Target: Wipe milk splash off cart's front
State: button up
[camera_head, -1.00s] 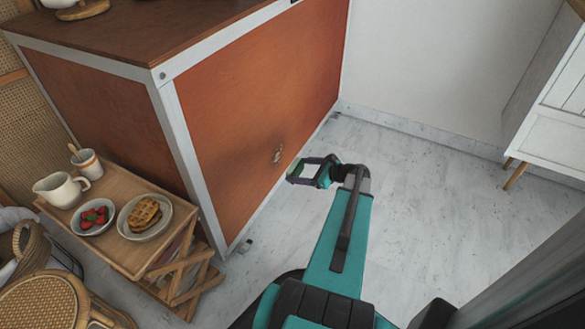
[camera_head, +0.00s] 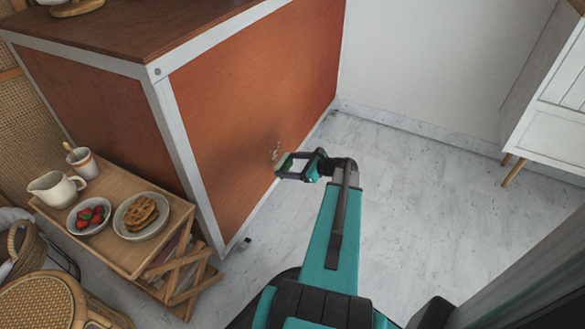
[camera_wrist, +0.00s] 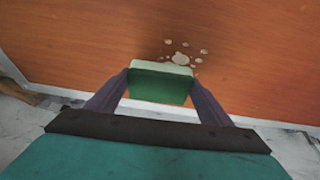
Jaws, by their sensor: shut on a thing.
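The milk splash (camera_head: 275,150) is a cluster of pale spots low on the orange-brown cart front (camera_head: 235,110). In the wrist view the splash (camera_wrist: 181,58) shows as one larger blot with several small drops around it. My gripper (camera_head: 284,166) is at the cart's front, just below the splash in the picture. It is shut on a green sponge with a pale edge (camera_wrist: 161,84), held between both fingers. The sponge's far edge lies right by the lower part of the splash. I cannot tell whether it touches the panel.
A wooden side table (camera_head: 125,255) with a plate of waffles (camera_head: 142,216), a bowl of strawberries (camera_head: 89,216), a jug and a cup stands at the left. A white cabinet (camera_head: 550,120) is at the right. The marble floor (camera_head: 430,200) between is clear.

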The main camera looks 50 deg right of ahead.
aim_at(280, 148)
jog(key=shift+w+a, duration=0.15)
jog(key=shift+w, duration=0.45)
jog(key=shift+w+a, duration=0.15)
jog(key=shift+w, duration=0.45)
jog(key=shift+w+a, duration=0.25)
jog(key=shift+w, duration=0.7)
dwell(0.5)
jog(key=shift+d, duration=0.1)
jog(key=shift+w+d+p, duration=0.2)
jog(key=shift+d+p, duration=0.45)
jog(key=shift+d, duration=0.25)
jog(key=shift+w+d+p, duration=0.15)
jog(key=shift+d+p, duration=0.5)
jog(key=shift+d, duration=0.25)
jog(key=shift+d, duration=0.15)
jog(key=shift+w+d+p, duration=0.35)
jog(key=shift+d+p, duration=0.2)
jog(key=shift+d, duration=0.3)
jog(key=shift+w+d+p, duration=0.3)
jog(key=shift+d+p, duration=0.2)
jog(key=shift+d, duration=0.35)
jog(key=shift+r+p, duration=0.15)
jog(key=shift+p, duration=0.15)
jog(key=shift+s, duration=0.1)
